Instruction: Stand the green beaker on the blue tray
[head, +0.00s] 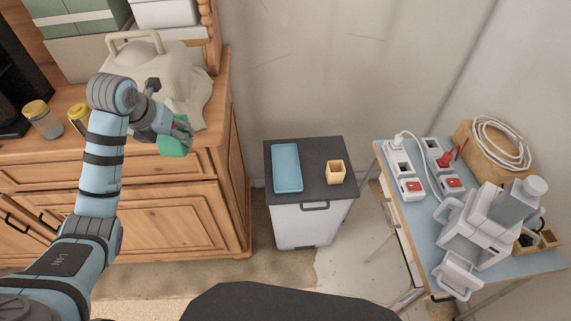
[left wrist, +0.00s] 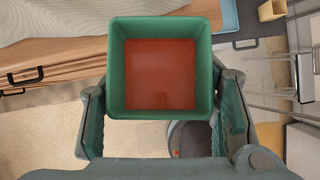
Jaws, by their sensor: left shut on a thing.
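The green beaker (head: 172,146) is in my left gripper (head: 181,132), near the front right edge of the wooden dresser. In the left wrist view the square green beaker (left wrist: 115,70) sits between the two fingers of the gripper (left wrist: 165,125), with an orange-red surface inside. The blue tray (head: 287,167) lies on the left part of the dark top of a small white cabinet, right of the dresser. Nothing stands on the tray. A corner of it also shows at the top right of the left wrist view (left wrist: 228,14). My right gripper is not in view.
A small tan square cup (head: 335,172) stands right of the tray. The dresser (head: 180,170) holds jars with yellow lids (head: 78,118) and a draped cloth (head: 185,75). A gap of floor separates dresser and cabinet. A cluttered table (head: 430,165) stands at right.

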